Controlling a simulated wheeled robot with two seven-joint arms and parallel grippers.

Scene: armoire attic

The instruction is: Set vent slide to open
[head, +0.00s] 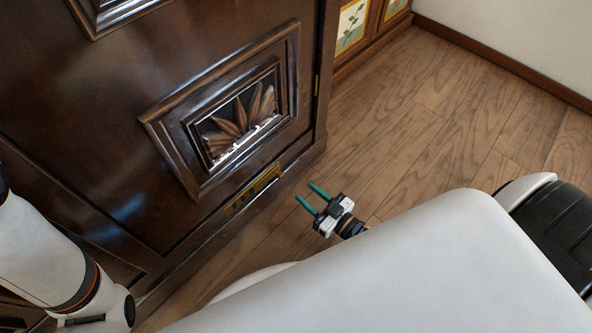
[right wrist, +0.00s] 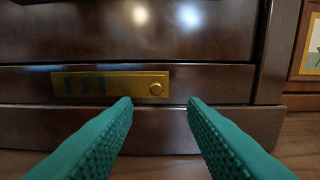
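The vent slide is a brass plate (head: 254,190) low on the front of the dark wooden armoire (head: 75,130). My right gripper (head: 306,192) has green fingers, spread apart and empty, pointing at the armoire to the right of the plate. My left gripper is out of view.
A carved panel (head: 170,125) in a raised frame is above the plate. Wooden floor (head: 440,110) lies clear to the right. A cabinet with painted tiles (head: 350,25) stands behind. The armoire's base board (right wrist: 150,130) runs below the plate.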

